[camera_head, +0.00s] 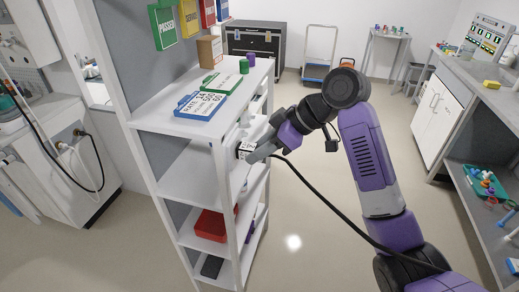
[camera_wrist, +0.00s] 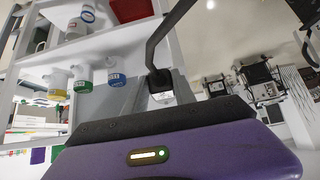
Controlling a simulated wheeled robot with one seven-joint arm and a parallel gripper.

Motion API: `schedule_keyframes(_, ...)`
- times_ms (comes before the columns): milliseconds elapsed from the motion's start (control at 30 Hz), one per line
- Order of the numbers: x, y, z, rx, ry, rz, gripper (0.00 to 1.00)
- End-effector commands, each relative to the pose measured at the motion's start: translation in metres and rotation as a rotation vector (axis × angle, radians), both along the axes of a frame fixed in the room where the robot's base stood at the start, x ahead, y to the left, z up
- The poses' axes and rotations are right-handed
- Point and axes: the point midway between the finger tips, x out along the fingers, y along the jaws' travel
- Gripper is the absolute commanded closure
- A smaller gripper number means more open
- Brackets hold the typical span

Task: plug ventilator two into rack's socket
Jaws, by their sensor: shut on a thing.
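My gripper (camera_head: 258,152) is at the right side of the white shelf rack (camera_head: 172,124), at about middle-shelf height. It is shut on a dark plug (camera_wrist: 160,78) whose black cable (camera_wrist: 168,30) leads up and away in the wrist view. In the head view the cable (camera_head: 330,200) curves down to the lower right, passing in front of my arm. A small white box with black markings (camera_head: 244,149), perhaps the rack's socket, sits at the rack's edge by my fingertips. I cannot tell whether the plug touches it. Which ventilator the cable belongs to is not clear.
Blue and green labelled trays (camera_head: 200,106) lie on the rack's top. A red bin (camera_head: 210,224) is on a lower shelf. A white machine with a cable (camera_head: 62,150) stands at the left, a counter (camera_head: 490,85) at the right. The floor between is open.

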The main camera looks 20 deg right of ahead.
Motion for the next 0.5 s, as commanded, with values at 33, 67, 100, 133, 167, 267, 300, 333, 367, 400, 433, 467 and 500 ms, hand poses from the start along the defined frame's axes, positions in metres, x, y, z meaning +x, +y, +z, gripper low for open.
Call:
schedule_keyframes(33, 0.0002, 0.0002, 0.0003, 0.001, -0.001, 0.0, 1.0)
schedule_keyframes(67, 0.0001, 0.0002, 0.0003, 0.001, -0.001, 0.0, 1.0)
schedule_keyframes(100, 0.0001, 0.0002, 0.0003, 0.001, -0.001, 0.0, 1.0)
schedule_keyframes(133, 0.0001, 0.0002, 0.0003, 0.0, -0.001, -0.001, 1.0)
schedule_keyframes(167, 0.0001, 0.0002, 0.0003, 0.0, -0.001, -0.001, 1.0)
schedule_keyframes(267, 0.0002, 0.0003, 0.0003, 0.0, -0.001, -0.001, 1.0)
schedule_keyframes(300, 0.0002, 0.0003, 0.0003, 0.0, -0.001, -0.001, 1.0)
schedule_keyframes(333, 0.0002, 0.0003, 0.0003, 0.0, -0.001, -0.001, 1.0)
schedule_keyframes(367, 0.0002, 0.0003, 0.0003, 0.0, -0.001, -0.001, 1.0)
schedule_keyframes(400, 0.0002, 0.0003, 0.0003, 0.0, -0.001, -0.001, 1.0)
schedule_keyframes(433, 0.0002, 0.0003, 0.0003, 0.001, -0.002, -0.001, 1.0)
schedule_keyframes(467, 0.0002, 0.0003, 0.0003, 0.001, -0.002, -0.001, 1.0)
schedule_keyframes(500, 0.0002, 0.0003, 0.0003, 0.001, -0.002, -0.001, 0.62)
